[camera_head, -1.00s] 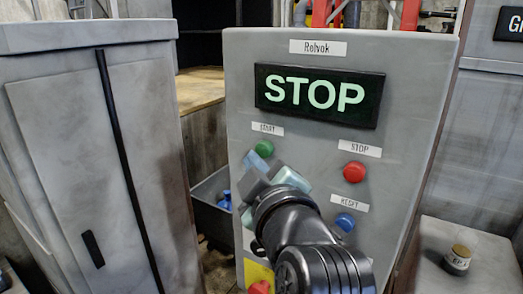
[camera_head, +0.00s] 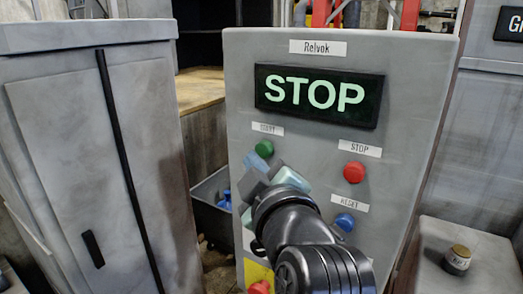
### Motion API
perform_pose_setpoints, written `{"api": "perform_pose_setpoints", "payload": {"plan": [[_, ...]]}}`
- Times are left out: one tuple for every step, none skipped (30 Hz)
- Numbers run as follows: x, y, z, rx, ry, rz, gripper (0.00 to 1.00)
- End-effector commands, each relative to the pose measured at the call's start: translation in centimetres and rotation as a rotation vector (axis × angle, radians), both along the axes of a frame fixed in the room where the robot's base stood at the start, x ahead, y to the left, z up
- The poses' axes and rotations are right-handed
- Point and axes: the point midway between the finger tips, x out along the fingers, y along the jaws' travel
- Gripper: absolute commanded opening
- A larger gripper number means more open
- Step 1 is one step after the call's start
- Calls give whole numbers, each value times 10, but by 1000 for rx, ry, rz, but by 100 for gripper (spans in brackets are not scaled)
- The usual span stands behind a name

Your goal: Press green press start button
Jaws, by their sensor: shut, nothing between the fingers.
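The green start button (camera_head: 264,149) is on the upper left of the grey control panel (camera_head: 410,110), under a small START label (camera_head: 267,128). My gripper (camera_head: 258,176) is in front of the panel, just below the green button in the picture. Its fingers look shut and empty. The green button is fully visible; whether the fingertips touch the panel cannot be told. My black wrist and arm cover the lower middle of the panel.
A red STOP button (camera_head: 354,172) and a blue RESET button (camera_head: 345,222) are to the right. A lit STOP sign (camera_head: 318,96) is above. A grey cabinet (camera_head: 60,150) stands left, with a dark bin (camera_head: 212,221) between.

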Motion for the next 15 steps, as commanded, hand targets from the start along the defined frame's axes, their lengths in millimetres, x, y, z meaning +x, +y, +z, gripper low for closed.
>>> {"api": "perform_pose_setpoints", "payload": {"plan": [[0,0,0,0,0,0,0],[0,0,0,0,0,0,0],[0,0,0,0,0,0,0],[0,0,0,0,0,0,0],[0,0,0,0,0,0,0],[1,-1,0,0,0,0,0],[2,-1,0,0,0,0,0],[3,-2,0,0,0,0,0],[4,-3,0,0,0,0,0],[5,-3,0,0,0,0,0],[5,-4,0,0,0,0,0],[6,-5,0,0,-1,1,0],[7,-5,0,0,-1,0,0],[7,-5,0,0,-1,0,0],[7,-5,0,0,-1,0,0]]}}
